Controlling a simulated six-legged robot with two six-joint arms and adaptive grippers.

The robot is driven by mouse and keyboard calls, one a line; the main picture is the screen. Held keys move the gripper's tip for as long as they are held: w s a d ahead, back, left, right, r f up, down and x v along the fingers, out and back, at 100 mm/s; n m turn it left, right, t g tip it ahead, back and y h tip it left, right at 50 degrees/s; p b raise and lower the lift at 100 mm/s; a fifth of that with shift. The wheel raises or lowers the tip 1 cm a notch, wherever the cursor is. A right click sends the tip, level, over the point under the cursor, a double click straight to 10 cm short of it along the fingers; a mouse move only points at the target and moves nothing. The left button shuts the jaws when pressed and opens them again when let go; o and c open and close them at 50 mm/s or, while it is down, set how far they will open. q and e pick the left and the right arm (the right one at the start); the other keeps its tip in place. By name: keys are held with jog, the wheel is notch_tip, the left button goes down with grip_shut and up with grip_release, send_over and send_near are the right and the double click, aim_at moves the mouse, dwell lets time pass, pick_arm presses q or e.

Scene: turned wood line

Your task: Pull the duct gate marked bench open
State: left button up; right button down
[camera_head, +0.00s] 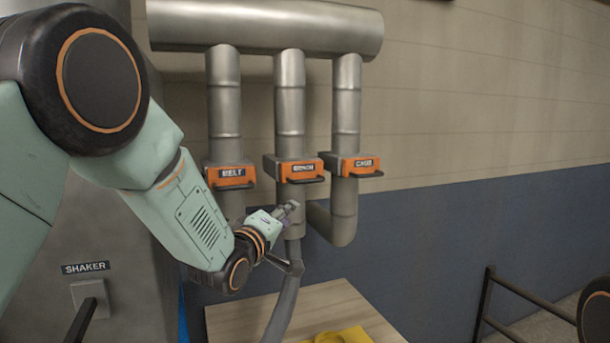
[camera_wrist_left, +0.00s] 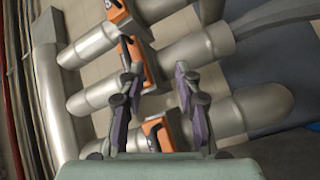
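The bench duct gate (camera_head: 301,171) is an orange-fronted slide with a dark label and a black handle bar, on the middle of three grey vertical pipes. Its front sits close to the pipe. My left gripper (camera_head: 290,210) is just below it, in front of the lower pipe, apart from the handle. In the left wrist view the left gripper (camera_wrist_left: 156,72) has its two purple-padded fingers spread, with nothing held between them. The middle orange gate (camera_wrist_left: 139,60) shows there beyond the fingers, partly hidden by one. My right gripper is not in view.
The belt gate (camera_head: 231,177) is left of the bench gate; another orange gate (camera_head: 356,166) with a hard-to-read label is right. A grey manifold (camera_head: 265,27) runs above. A wooden bench top (camera_head: 240,318) with a yellow item (camera_head: 342,336) is below. A shaker lever (camera_head: 82,318) stands at left.

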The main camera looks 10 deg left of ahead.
aim_at(303, 182)
pick_arm(q)
jog(key=w+r+n, duration=0.1)
jog(key=w, duration=0.1)
jog(key=w+d+r+n+p, duration=0.1)
jog(key=w+r, duration=0.1)
jog(key=w, duration=0.1)
jog(key=w+r+n+t, duration=0.1)
jog(key=w+r, duration=0.1)
jog(key=shift+w+d+r+h+p, duration=0.2)
jog(key=shift+w+d+h+p, duration=0.1)
jog(key=shift+w+d+h, duration=0.1)
jog(key=shift+w+d+r, duration=0.2)
jog(key=shift+d+r, duration=0.05)
jog(key=shift+w+a+f, duration=0.2)
jog(key=shift+w+a, duration=0.05)
jog(key=shift+w, duration=0.3)
jog(key=shift+d, duration=0.2)
jog(key=shift+c, duration=0.7)
jog(key=shift+s+d+r, duration=0.1)
jog(key=shift+s+r, duration=0.1)
jog(key=shift+s, duration=0.1)
jog(key=c, duration=0.3)
jog(key=shift+w, duration=0.1)
grip_shut()
